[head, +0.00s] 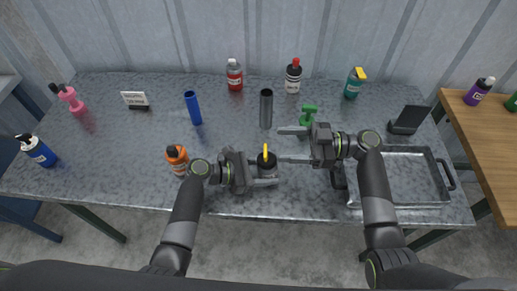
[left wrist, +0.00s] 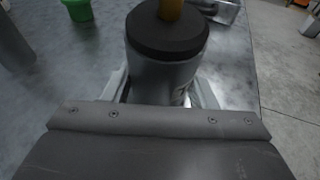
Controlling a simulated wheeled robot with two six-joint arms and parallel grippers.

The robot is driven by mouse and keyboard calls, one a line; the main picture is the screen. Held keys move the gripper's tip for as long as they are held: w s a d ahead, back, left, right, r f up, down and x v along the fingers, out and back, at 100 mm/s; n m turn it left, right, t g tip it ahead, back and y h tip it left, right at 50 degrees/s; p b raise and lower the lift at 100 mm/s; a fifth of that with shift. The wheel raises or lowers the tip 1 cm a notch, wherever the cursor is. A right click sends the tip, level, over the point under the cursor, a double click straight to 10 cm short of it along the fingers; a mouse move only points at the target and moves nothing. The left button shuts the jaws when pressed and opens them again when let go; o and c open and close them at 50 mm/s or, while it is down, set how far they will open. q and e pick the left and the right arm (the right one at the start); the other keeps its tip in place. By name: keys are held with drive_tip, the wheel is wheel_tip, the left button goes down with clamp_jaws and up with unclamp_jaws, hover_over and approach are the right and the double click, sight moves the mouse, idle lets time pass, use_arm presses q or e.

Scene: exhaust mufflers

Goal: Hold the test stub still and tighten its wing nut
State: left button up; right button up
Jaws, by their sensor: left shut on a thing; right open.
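The test stub (head: 267,170) is a short upright cylinder with a black cap, standing near the table's front edge. Its yellow wing nut (head: 265,150) sticks up from the cap. In the left wrist view the stub (left wrist: 165,72) is grey below the black cap, and only the lower part of the wing nut (left wrist: 170,9) shows. My left gripper (head: 266,173) is shut on the stub from the left. My right gripper (head: 279,146) is open, with its fingers pointing left. Its lower finger reaches close to the stub; I cannot tell if they touch.
An orange bottle (head: 177,160) stands left of my left gripper. A green bottle (head: 309,111) stands behind my right gripper, with a grey tube (head: 266,108) to its left. A metal tray (head: 436,196) lies at the right. The table's front edge is close to the stub.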

sight(266, 154)
drive_tip(key=a+f, duration=0.1)
drive_tip(key=a, duration=0.1)
drive_tip(key=a+f, duration=0.1)
drive_tip(key=a, duration=0.2)
drive_tip(key=a+f, duration=0.1)
drive_tip(key=a, duration=0.1)
drive_tip(key=shift+s+a, duration=0.15)
drive_tip(key=shift+a, duration=0.15)
